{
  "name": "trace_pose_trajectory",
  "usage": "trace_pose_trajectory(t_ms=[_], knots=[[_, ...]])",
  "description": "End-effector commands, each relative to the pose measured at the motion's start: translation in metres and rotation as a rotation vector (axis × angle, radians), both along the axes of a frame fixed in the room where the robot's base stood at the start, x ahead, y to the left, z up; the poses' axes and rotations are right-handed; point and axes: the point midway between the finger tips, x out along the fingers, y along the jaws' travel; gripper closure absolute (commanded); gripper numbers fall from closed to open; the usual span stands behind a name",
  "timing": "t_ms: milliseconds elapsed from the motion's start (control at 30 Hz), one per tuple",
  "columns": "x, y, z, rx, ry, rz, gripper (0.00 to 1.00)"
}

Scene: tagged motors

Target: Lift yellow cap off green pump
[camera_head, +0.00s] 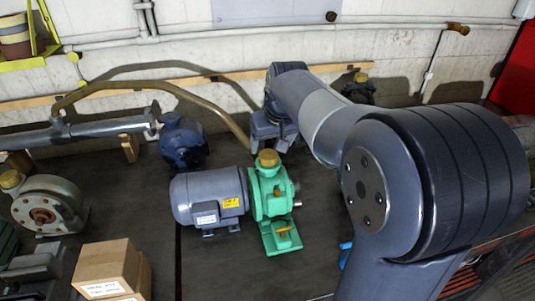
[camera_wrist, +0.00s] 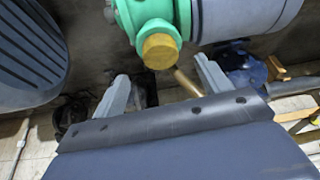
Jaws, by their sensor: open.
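The green pump (camera_head: 270,198) stands on the dark bench, joined to the right end of a grey motor (camera_head: 210,196). Its yellow cap (camera_head: 268,158) sits on top of the pump. In the wrist view the picture is turned over: the green pump (camera_wrist: 150,12) is at the top, with the yellow cap (camera_wrist: 159,50) pointing down toward my gripper (camera_wrist: 161,70). The gripper's two grey fingers are apart and empty. The cap lies near the line between the fingertips, apart from both. In the head view my gripper (camera_head: 269,146) is just behind the cap, partly hidden.
A blue pump (camera_head: 184,143) stands behind the motor. A bent brass-coloured pipe (camera_head: 165,86) arches close to my gripper's left. Cardboard boxes (camera_head: 108,268) and a grey-green pump (camera_head: 48,205) are at the left. The wall is behind. Bench in front of the motor is clear.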

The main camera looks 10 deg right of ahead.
Motion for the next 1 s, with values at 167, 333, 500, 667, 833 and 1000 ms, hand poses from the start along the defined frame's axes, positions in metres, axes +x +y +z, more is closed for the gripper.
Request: trace_pose_trajectory(t_ms=[167, 333, 500, 667, 833, 1000], knots=[[0.004, 0.001, -0.013, 0.001, 0.004, 0.0, 0.27], [0.013, 0.002, -0.038, 0.0, 0.005, 0.0, 0.27], [0.018, 0.002, -0.051, 0.0, 0.001, 0.0, 0.27], [0.018, 0.002, -0.052, 0.0, -0.001, 0.0, 0.27], [0.019, 0.002, -0.052, 0.0, -0.001, 0.0, 0.36], [0.018, 0.002, -0.052, 0.0, -0.001, 0.0, 0.5]])
